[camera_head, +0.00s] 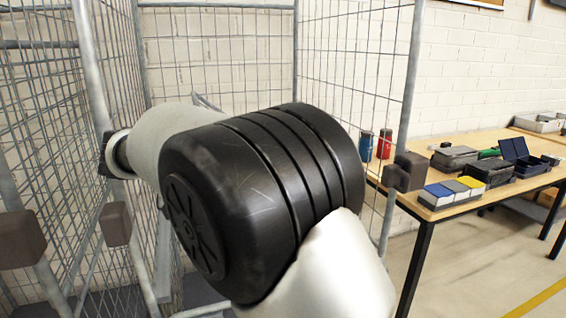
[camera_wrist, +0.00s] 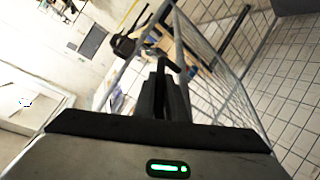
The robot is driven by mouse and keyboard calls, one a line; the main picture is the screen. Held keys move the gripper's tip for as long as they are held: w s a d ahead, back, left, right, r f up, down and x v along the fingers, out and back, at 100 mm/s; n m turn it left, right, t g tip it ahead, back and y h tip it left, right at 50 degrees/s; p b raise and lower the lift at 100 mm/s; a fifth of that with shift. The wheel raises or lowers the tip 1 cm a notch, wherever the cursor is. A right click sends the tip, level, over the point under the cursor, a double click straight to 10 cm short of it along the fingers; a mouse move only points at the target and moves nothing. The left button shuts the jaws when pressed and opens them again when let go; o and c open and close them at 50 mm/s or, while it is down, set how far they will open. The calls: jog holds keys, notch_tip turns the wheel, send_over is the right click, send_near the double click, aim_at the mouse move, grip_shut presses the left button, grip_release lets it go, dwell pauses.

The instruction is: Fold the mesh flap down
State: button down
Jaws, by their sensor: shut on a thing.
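A grey wire-mesh cage (camera_head: 220,50) with tubular frames fills the left and middle of the head view. In the wrist view, a mesh panel with a tubular edge (camera_wrist: 215,62) runs away from my gripper (camera_wrist: 164,92); I take it to be the mesh flap. The dark fingers are closed together at its frame, though the contact itself is hard to see. In the head view my arm crosses the cage front and its far end meets a slanted frame tube (camera_head: 89,60) at the left. My arm hides the cage's middle and most of its floor.
A wooden table (camera_head: 455,212) stands right of the cage, with yellow and blue boxes (camera_head: 447,192), dark bins (camera_head: 488,172) and red and blue cups (camera_head: 384,145). Brown blocks (camera_head: 117,223) sit on the cage posts. Floor at the far right is open.

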jog(key=shift+s+a+f+h+b, duration=0.15)
jog(key=shift+s+a+f+b, duration=0.05)
jog(key=shift+a+f, duration=0.35)
jog(key=shift+s+a+f+h+b, duration=0.2)
jog(key=shift+a+f, duration=0.2)
jog(key=shift+f, duration=0.25)
jog(key=c, duration=1.8)
grip_release()
jog(key=shift+w, duration=0.1)
jog(key=shift+r, duration=0.1)
jog(key=p+v, duration=0.1)
jog(key=v, duration=0.6)
jog(key=shift+s+a+p, duration=0.2)
jog(key=shift+a+p, duration=0.05)
jog(key=shift+p, duration=0.1)
jog(key=shift+a+r, duration=0.1)
